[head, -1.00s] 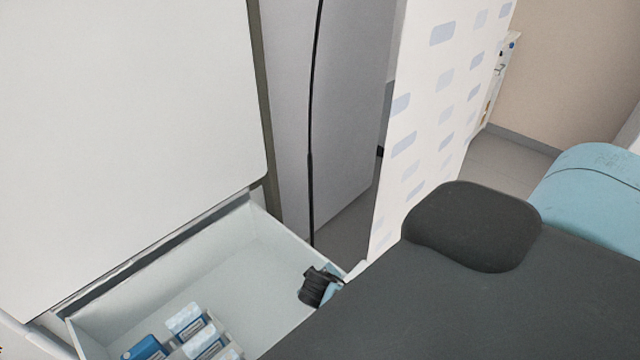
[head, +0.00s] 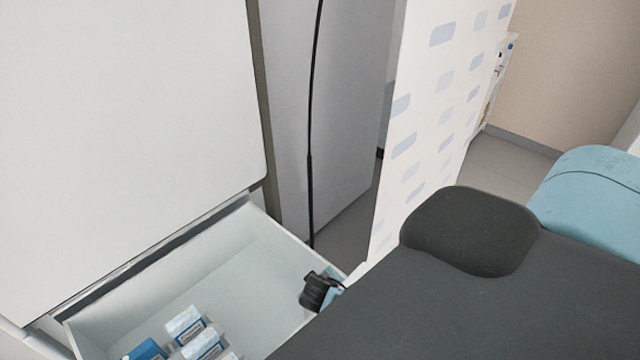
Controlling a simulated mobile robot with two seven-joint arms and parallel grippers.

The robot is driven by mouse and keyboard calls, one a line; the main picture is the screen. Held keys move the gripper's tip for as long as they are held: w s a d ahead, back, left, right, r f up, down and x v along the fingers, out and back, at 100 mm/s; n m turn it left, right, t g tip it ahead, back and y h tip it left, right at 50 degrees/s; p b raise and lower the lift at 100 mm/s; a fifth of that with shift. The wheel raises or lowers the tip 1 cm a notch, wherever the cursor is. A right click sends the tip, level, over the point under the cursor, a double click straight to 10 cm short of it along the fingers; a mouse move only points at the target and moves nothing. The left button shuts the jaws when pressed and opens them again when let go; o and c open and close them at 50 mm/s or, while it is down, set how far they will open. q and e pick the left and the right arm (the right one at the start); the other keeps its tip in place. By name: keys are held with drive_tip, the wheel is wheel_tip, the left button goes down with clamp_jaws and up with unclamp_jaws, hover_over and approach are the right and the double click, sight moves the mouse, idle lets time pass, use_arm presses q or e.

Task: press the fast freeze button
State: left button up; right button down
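No fast freeze button can be made out in the head view. The white drawer (head: 262,262) stands open below a large plain white front panel (head: 120,130). A small black and light-blue part (head: 318,291) shows over the drawer's right side, beside my dark arm link. It looks like part of my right gripper, but its fingers cannot be made out. My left gripper is not in view.
Several blue-and-white boxes (head: 200,340) lie in the front of the drawer; the rest of its floor looks bare. A grey panel with a black cable (head: 311,150) stands behind it. A white panel with pale blue patches (head: 435,110) stands to the right.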

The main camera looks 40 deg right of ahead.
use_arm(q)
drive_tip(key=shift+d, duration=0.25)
use_arm(e)
drive_tip(key=shift+f, duration=0.3)
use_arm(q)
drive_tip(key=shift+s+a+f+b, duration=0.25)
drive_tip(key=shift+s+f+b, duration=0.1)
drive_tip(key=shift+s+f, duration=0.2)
use_arm(e)
drive_tip(key=shift+s+a+f, duration=0.1)
drive_tip(key=shift+s+f, duration=0.15)
drive_tip(key=shift+f, duration=0.25)
drive_tip(key=shift+s+f, duration=0.1)
drive_tip(key=shift+f, duration=0.05)
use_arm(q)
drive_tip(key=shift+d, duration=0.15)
use_arm(e)
drive_tip(key=shift+a+f, duration=0.1)
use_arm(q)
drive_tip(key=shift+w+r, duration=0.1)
use_arm(e)
drive_tip(key=shift+r+p, duration=0.5)
drive_tip(key=shift+r, duration=0.5)
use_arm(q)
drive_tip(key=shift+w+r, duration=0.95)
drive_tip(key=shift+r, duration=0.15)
use_arm(e)
drive_tip(key=shift+r, duration=0.1)
